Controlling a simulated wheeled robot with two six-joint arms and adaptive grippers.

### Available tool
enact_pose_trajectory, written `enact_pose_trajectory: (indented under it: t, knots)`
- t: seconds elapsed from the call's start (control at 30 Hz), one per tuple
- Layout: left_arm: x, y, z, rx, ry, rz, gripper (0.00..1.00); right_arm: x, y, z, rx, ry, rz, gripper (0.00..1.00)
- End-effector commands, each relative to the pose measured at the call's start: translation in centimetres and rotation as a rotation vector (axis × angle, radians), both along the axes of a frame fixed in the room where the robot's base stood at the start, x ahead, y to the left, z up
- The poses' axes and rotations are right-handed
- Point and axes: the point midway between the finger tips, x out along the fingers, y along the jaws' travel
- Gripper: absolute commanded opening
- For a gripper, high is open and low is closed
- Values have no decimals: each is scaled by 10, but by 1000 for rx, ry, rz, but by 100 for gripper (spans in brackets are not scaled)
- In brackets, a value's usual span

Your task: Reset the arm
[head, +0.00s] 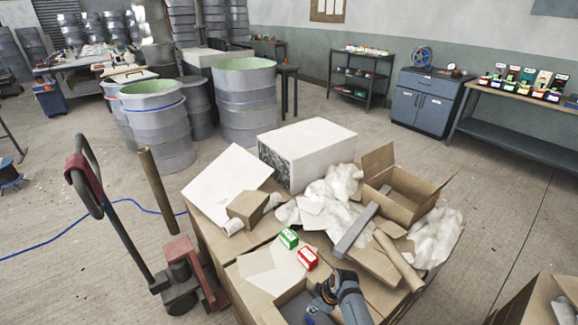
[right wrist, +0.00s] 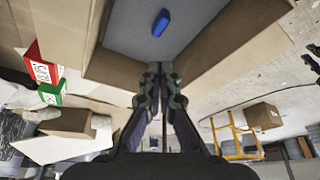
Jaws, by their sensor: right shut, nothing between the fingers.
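My right gripper (head: 318,301) is over the open cardboard box at the bottom middle of the head view. In the right wrist view its fingers (right wrist: 160,70) are together with nothing between them. They point toward the open box (right wrist: 205,68), whose grey floor holds a small blue object (right wrist: 160,22), apart from the fingertips. My left gripper is not in the head view.
A green box (head: 289,238) and a red box (head: 307,258) lie on cardboard beside the open box. A grey bar (head: 355,229), a cardboard tube (head: 398,261), an open carton (head: 401,195) and crumpled paper crowd the pile. A pallet jack (head: 182,275) stands left.

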Motion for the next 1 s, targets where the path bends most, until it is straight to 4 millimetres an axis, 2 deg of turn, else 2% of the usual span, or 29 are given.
enact_pose_trajectory:
  t: [0.07, 0.17, 0.3, 0.4, 0.7, 1.0]
  knots:
    - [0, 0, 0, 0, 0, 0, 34, -7, -9, 1, -10, 7, -37, 0]
    - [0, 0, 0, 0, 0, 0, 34, -28, -35, 11, -39, 22, -169, 0]
    - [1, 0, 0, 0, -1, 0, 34, -75, -79, 45, -91, 35, -439, 0]
    - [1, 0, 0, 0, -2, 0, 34, -101, -98, 71, -111, 31, -583, 0]
    - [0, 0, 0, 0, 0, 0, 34, -156, -124, 135, -124, 2, -862, 0]
    - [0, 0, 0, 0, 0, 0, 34, -194, -133, 186, -109, -31, -1040, 0]
